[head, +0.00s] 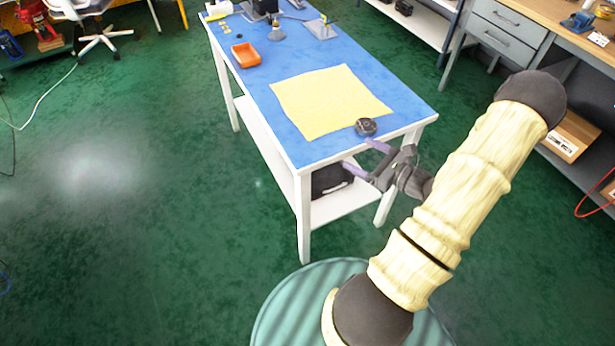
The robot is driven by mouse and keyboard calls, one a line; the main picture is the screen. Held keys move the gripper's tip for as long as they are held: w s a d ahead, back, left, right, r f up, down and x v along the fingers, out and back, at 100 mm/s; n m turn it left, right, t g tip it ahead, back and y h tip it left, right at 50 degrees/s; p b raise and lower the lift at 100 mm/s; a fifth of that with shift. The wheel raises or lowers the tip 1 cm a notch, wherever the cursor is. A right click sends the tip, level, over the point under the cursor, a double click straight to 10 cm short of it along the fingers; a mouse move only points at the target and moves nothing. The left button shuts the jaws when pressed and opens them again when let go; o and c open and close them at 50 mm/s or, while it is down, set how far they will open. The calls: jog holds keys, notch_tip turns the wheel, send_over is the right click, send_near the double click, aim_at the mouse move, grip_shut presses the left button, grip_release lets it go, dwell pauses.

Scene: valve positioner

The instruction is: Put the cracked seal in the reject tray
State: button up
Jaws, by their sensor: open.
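An orange open tray (246,56), which may be the reject tray, sits on the blue-topped table near its left edge. Several small yellowish and dark pieces (226,27) lie behind it; they are too small to tell whether one is a cracked seal. A dark round part (366,127) rests at the near right edge of a yellow cloth (328,100). My gripper (357,154) is open at the near edge of the table, with its purple-tipped fingers spread and nothing seen between them. One fingertip appears close to the dark round part; whether they touch I cannot tell.
Grey fixtures (320,28) and a dark device stand at the table's far end. A dark case (330,180) sits on the lower shelf. A workbench with drawers (508,30) and a cardboard box (570,137) are at right. Blue tabletop beside the cloth is clear.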

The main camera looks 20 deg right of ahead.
jog(key=s+a+r+n+g, duration=0.1)
jog(key=s+a+n+g, duration=0.2)
jog(key=a+n+g, duration=0.25)
jog(key=s+a+r+n+g+y, duration=0.1)
jog(key=s+a+n+g, duration=0.1)
jog(key=a+n+g, duration=0.4)
jog(key=s+a+r+n+g, duration=0.1)
jog(key=s+a+n+g, duration=0.3)
jog(key=a, duration=0.3)
notch_tip(320, 180, up, 7)
jog(key=w+a+n+t+h, duration=0.1)
jog(key=a+n+t+h, duration=0.2)
jog(key=n+h, duration=0.5)
jog(key=n, duration=0.6)
